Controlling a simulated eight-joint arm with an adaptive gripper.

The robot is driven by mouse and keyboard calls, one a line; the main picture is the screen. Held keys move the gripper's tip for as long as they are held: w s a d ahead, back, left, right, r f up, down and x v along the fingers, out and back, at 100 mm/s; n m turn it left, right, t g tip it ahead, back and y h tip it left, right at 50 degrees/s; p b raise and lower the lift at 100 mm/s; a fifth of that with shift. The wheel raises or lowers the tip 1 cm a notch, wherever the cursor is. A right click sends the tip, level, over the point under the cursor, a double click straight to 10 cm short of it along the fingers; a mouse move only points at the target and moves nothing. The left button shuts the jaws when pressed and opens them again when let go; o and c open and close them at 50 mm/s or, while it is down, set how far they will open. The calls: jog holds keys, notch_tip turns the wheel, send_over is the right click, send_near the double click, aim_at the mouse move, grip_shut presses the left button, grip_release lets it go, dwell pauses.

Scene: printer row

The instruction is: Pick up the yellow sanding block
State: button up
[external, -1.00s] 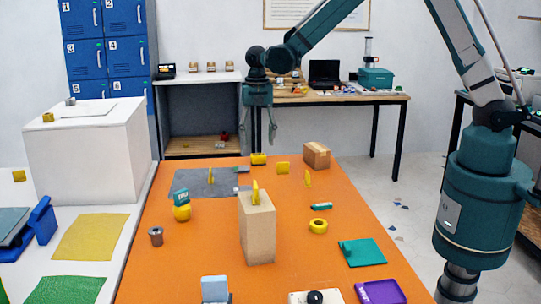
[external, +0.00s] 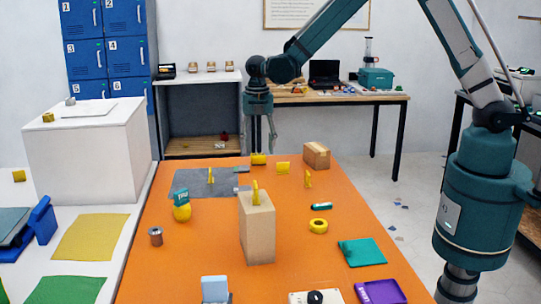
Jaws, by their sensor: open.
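Several small yellow things lie on the orange table, and I cannot tell for sure which is the yellow sanding block. One blocky yellow piece (external: 258,159) lies at the table's far edge, just below my gripper. Another yellow block (external: 283,168) sits a little to its right and nearer. My gripper (external: 264,150) points down with its fingers apart and empty, near the far edge. Its height above the table is hard to judge.
A tall cardboard box (external: 257,232) with a yellow piece on top stands mid-table. A smaller box (external: 316,155) is at the far right. A yellow tape roll (external: 318,226), a teal mat (external: 362,252) and a grey mat (external: 190,184) lie around.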

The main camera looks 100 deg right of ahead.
aim_at(258, 155)
jog(key=shift+f+b, duration=0.3)
jog(key=shift+f, duration=1.9)
jog(key=c, duration=0.9)
